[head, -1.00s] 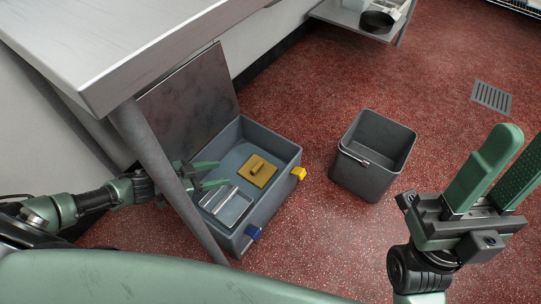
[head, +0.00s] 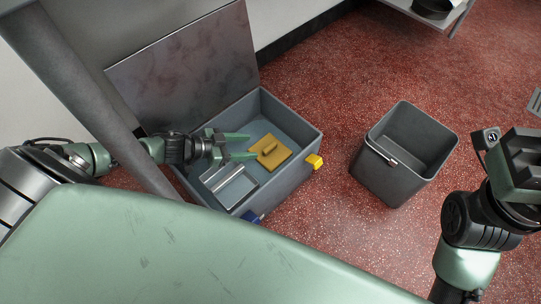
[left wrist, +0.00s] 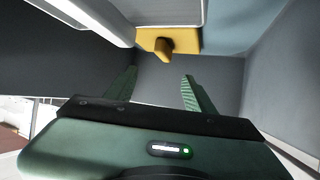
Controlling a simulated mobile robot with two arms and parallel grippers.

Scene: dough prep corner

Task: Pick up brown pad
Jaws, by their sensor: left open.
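The brown pad (head: 282,160), a mustard-brown square with a raised handle, lies flat in the far part of the grey open box (head: 312,142). My left gripper (head: 253,146) is open and empty, reaching into the box from the left with its green fingertips close to the pad's left edge. In the left wrist view the pad (left wrist: 185,40) shows at the top, its handle pointing between the two open fingers (left wrist: 158,75). Nothing is held. My right gripper (head: 518,165) is at the right edge, with its fingers cut off.
A silver-edged rectangular item (head: 230,186) lies in the box beside the pad. The box has a yellow latch (head: 314,162), a blue latch (head: 250,215) and a raised lid (head: 190,70). A grey bin (head: 385,180) stands to the right on clear red floor.

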